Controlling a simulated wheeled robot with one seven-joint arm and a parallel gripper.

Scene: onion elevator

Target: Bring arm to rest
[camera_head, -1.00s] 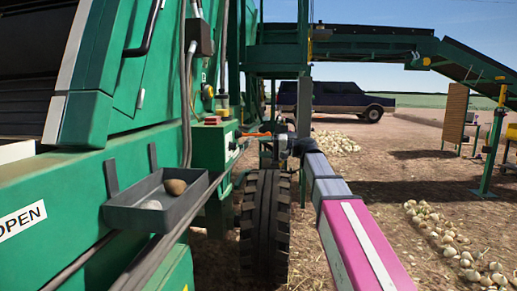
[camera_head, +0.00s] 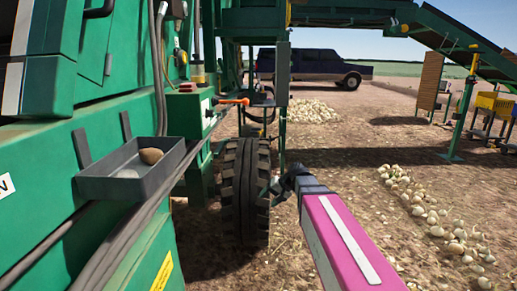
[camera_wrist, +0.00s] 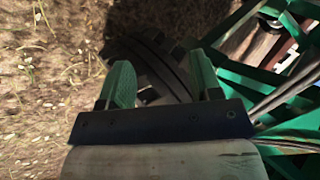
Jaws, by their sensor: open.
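My arm shows in the head view as a pink and grey link reaching forward from the bottom right. My gripper (camera_head: 283,184) is at its far end, small and dark, beside the black tyre (camera_head: 246,190) of the green machine. In the wrist view my gripper (camera_wrist: 160,88) shows two green fingers standing apart with nothing between them. The tyre (camera_wrist: 155,60) lies beyond the fingers there. I cannot tell the exact gap between gripper and tyre.
The green machine (camera_head: 60,160) fills the left, with a grey tray (camera_head: 105,187) holding two roundish objects and an orange lever (camera_head: 232,101). Onions (camera_head: 440,220) lie in a row on the right. A dark vehicle (camera_head: 310,66) stands behind.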

